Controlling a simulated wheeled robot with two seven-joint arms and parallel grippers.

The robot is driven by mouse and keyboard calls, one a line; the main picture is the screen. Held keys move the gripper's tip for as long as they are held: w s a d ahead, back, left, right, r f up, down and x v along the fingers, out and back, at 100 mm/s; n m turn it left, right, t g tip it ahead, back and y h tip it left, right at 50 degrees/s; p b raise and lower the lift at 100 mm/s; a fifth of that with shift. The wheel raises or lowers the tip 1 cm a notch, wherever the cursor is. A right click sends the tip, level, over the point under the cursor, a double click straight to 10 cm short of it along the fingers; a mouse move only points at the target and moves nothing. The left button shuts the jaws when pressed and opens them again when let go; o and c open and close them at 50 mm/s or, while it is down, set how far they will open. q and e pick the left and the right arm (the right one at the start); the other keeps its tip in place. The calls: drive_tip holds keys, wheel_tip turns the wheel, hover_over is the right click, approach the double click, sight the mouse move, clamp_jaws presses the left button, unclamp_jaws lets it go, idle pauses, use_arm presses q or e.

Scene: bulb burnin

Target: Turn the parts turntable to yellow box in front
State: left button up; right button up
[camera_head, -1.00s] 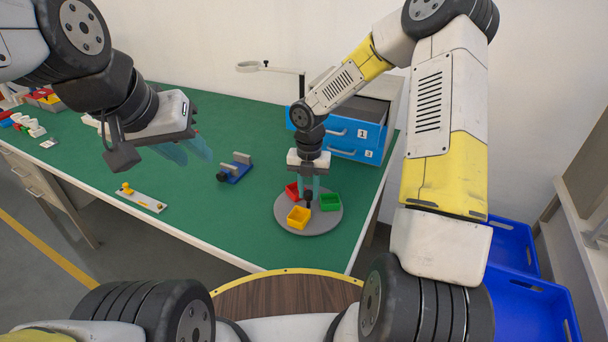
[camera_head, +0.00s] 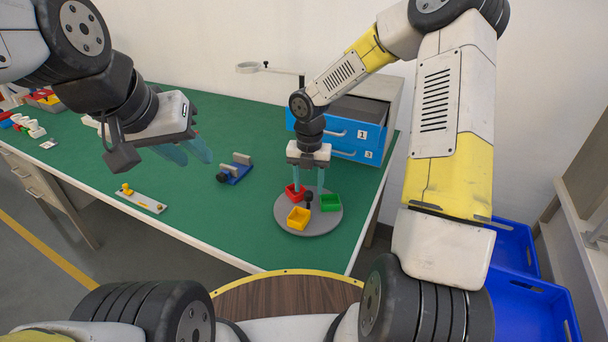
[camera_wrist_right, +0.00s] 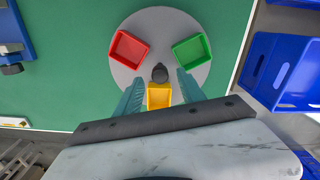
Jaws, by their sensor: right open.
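The parts turntable (camera_head: 318,229) is a round grey disc on the green table, near its right front edge. It carries a red box (camera_head: 293,193), a green box (camera_head: 330,202) and a yellow box (camera_head: 298,218) around a dark central knob (camera_head: 308,197). The yellow box lies on the front side, slightly left of the middle. My right gripper (camera_head: 309,188) is open above the turntable. My left gripper (camera_head: 190,152) is open and empty above the table's left part.
A blue drawer cabinet (camera_head: 345,135) stands behind the turntable. A blue fixture (camera_head: 235,170) and a pale plate with a yellow knob (camera_head: 140,198) lie on the table to the left. Blue bins (camera_head: 515,300) stand at the right. Green table around the turntable is clear.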

sight(309, 193)
drive_tip(key=shift+r, duration=2.65)
